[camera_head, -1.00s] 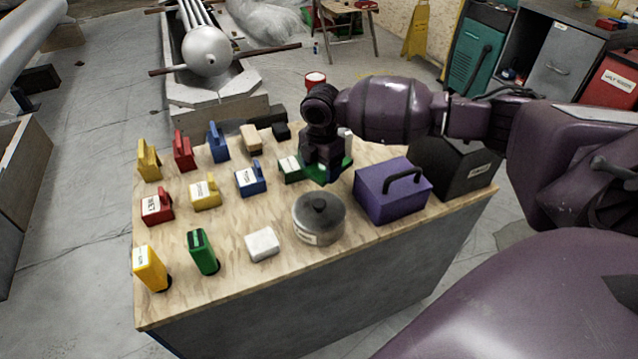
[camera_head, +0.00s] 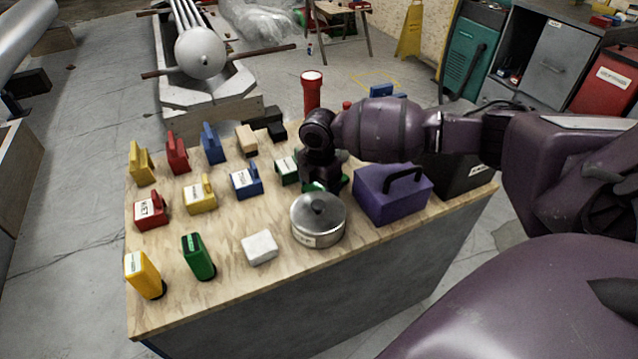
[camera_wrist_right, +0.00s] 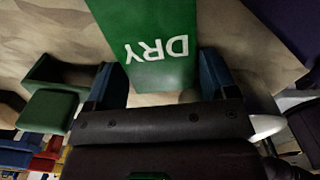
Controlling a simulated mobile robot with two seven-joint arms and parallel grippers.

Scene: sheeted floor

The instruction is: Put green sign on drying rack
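A green sign with white letters reading DRY (camera_wrist_right: 155,45) shows in the right wrist view. Its lower end lies between the two blue fingers of my right gripper (camera_wrist_right: 162,85), which stand wide apart. A thin light gap shows at the right finger; contact on the left side cannot be told. In the head view my right gripper (camera_head: 322,178) is low over the table, with a bit of green (camera_head: 314,187) under it, mostly hidden. My left gripper is not in view. I cannot make out a drying rack for certain.
The plywood table (camera_head: 220,285) carries several coloured labelled blocks. A metal pot (camera_head: 318,220) and a purple box (camera_head: 392,195) stand close in front and right of my right gripper. A red flashlight (camera_head: 311,92) stands behind it.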

